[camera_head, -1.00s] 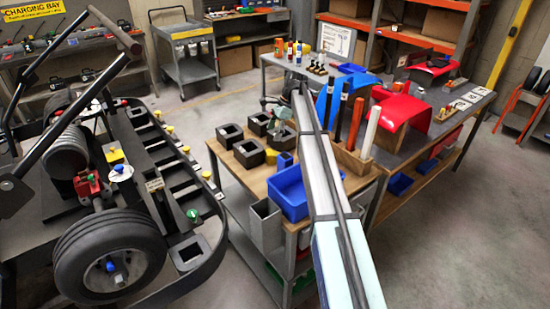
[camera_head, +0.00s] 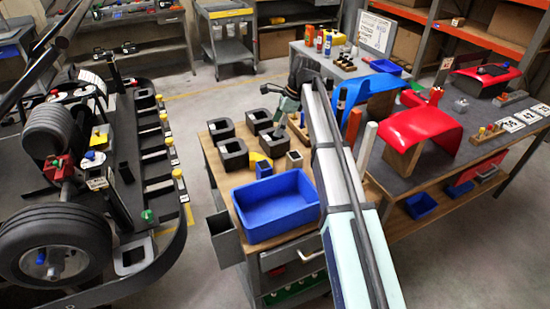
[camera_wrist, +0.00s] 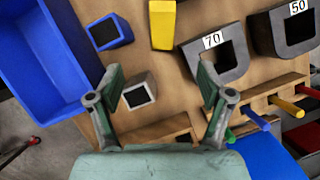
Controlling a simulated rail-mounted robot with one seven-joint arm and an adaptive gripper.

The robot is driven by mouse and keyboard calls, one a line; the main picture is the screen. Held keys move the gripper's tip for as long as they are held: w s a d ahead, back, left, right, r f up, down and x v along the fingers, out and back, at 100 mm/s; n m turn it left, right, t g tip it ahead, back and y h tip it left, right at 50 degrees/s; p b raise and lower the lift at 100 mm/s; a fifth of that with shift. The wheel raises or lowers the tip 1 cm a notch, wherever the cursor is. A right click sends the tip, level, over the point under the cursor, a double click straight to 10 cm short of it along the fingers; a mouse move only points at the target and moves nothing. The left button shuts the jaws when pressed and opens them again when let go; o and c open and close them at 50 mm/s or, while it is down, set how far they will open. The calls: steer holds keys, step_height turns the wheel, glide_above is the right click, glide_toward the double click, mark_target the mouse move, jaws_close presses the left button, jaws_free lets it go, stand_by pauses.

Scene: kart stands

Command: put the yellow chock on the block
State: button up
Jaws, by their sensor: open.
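The yellow chock (camera_wrist: 162,25) lies on the wooden bench top at the top of the wrist view. It shows partly in the head view (camera_head: 258,159), among the dark blocks. A blue block with a dark top (camera_wrist: 109,32) is left of it, and a grey block with a dark top (camera_wrist: 139,94) is nearer my gripper. Both also show in the head view, blue (camera_head: 263,168) and grey (camera_head: 294,160). I cannot tell which block is meant. My gripper (camera_wrist: 160,88) is open and empty, its fingers spread to either side of the grey block, with the chock beyond the fingertips.
A blue bin (camera_head: 275,205) stands at the bench's front. Dark hollow blocks labelled 70 (camera_wrist: 215,55) and 50 (camera_wrist: 285,30) are right of the chock. A wooden rack with coloured handles (camera_wrist: 270,105) is at the right. The kart (camera_head: 75,220) stands left, across a floor gap.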

steer(key=p, duration=0.3)
glide_above(259, 158)
steer(key=d, duration=0.2)
step_height(259, 158, down, 10)
steer(key=shift+s+d+f, duration=0.15)
steer(key=shift+f, duration=0.05)
steer(key=shift+w+p+x, duration=0.15)
steer(key=shift+p+x, duration=0.55)
steer(key=shift+x, duration=0.8)
steer(key=shift+w+p+x, duration=0.1)
steer(key=shift+p+x, duration=0.6)
steer(key=shift+x, duration=0.85)
steer(key=c, duration=1.4)
steer(key=shift+r, duration=0.15)
step_height(259, 158, up, 20)
steer(key=b, duration=0.5)
